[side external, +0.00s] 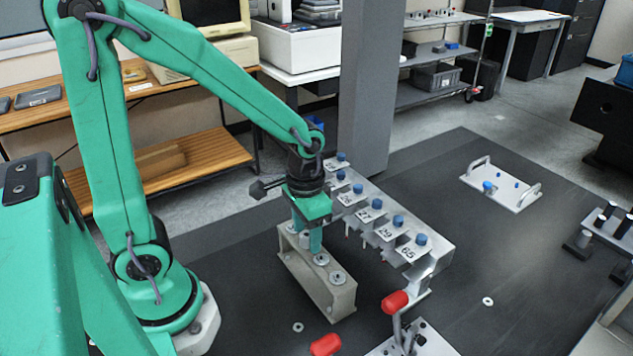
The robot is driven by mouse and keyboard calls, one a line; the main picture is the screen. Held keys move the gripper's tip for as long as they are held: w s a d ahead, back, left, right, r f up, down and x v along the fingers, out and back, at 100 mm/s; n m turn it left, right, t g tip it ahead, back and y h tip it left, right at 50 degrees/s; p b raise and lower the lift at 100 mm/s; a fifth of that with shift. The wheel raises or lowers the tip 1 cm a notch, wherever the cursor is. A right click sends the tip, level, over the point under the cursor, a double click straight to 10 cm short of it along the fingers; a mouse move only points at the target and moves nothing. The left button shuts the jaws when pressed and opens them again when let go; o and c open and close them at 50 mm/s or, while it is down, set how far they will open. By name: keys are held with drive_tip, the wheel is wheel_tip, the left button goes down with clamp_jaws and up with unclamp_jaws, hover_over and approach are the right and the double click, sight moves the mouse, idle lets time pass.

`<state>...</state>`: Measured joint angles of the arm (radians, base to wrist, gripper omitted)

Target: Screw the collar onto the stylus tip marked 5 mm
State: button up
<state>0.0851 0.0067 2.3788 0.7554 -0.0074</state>
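My gripper (307,237) points down over the left end of a grey block (318,290). Its two green fingers are low at the block's top, and I cannot tell whether they are shut or hold a collar. Round metal pieces, perhaps collars, sit in the block; one (321,259) is just right of the fingers, another (338,278) nearer the front. Behind stands a pale rack (436,258) with several blue-topped styli hanging through labelled plates.
A grey column (366,90) rises behind the rack. Red-handled clamps (395,302) stand at the front. Small washers lie on the dark table, one (488,301) at the right. A white tray (500,187) with handles is at the back right.

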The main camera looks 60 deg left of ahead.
sight(306, 235)
drive_tip(key=shift+r, duration=0.1)
drive_tip(key=shift+r, duration=3.85)
drive_tip(key=shift+r, duration=0.1)
drive_tip(key=s+a+r+t, duration=0.2)
drive_tip(key=s+r+t, duration=0.3)
drive_tip(key=s+r, duration=0.1)
drive_tip(key=shift+a+r+n+t, duration=0.2)
drive_tip(key=shift+r+n+t, duration=0.1)
drive_tip(key=shift+r+n, duration=0.1)
